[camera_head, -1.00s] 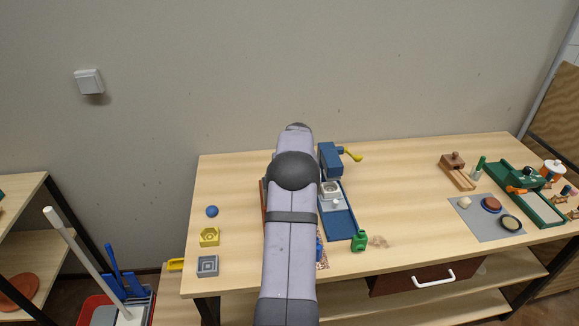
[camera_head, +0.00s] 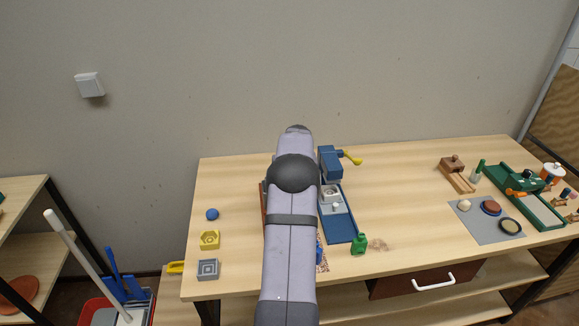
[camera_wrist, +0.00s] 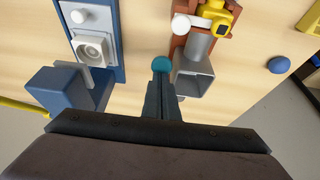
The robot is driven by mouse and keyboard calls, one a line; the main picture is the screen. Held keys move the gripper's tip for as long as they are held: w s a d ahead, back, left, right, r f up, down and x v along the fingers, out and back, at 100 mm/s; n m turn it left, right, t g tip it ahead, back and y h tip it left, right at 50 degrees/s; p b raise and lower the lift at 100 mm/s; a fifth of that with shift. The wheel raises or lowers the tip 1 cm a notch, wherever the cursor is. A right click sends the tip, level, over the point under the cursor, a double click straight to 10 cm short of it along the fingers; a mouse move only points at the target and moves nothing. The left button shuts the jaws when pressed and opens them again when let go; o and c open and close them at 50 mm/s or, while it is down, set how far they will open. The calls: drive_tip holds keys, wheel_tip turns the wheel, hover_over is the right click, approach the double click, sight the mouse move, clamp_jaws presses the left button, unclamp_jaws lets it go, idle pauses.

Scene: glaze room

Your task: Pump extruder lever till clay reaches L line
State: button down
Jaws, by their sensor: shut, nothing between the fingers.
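My gripper (camera_wrist: 162,97) points down at the bench with its fingers shut and empty, in the wrist view. A round teal knob (camera_wrist: 161,64) shows right at the fingertips; I cannot tell whether they touch it. Beside it on the right is a red-brown device with a grey barrel (camera_wrist: 198,45), a square grey box (camera_wrist: 193,77) and a yellow part (camera_wrist: 221,22). It looks like the extruder, but I cannot confirm this. My arm hides most of it in the head view, where only a red-brown edge (camera_head: 264,200) shows. No clay or L line can be made out.
A blue machine (camera_head: 330,162) with a yellow handle (camera_head: 351,158) stands close right of my arm. A blue ball (camera_head: 212,214), yellow block (camera_head: 209,240) and grey block (camera_head: 208,269) lie left. A green bottle (camera_head: 359,244) is near the front. A grey mat (camera_head: 480,233) lies right.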

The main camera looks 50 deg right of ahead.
wheel_tip(320, 180, up, 8)
drive_tip(key=p, duration=0.5)
idle(0.8)
drive_tip(key=shift+r+p, duration=1.8)
drive_tip(key=shift+r, duration=0.65)
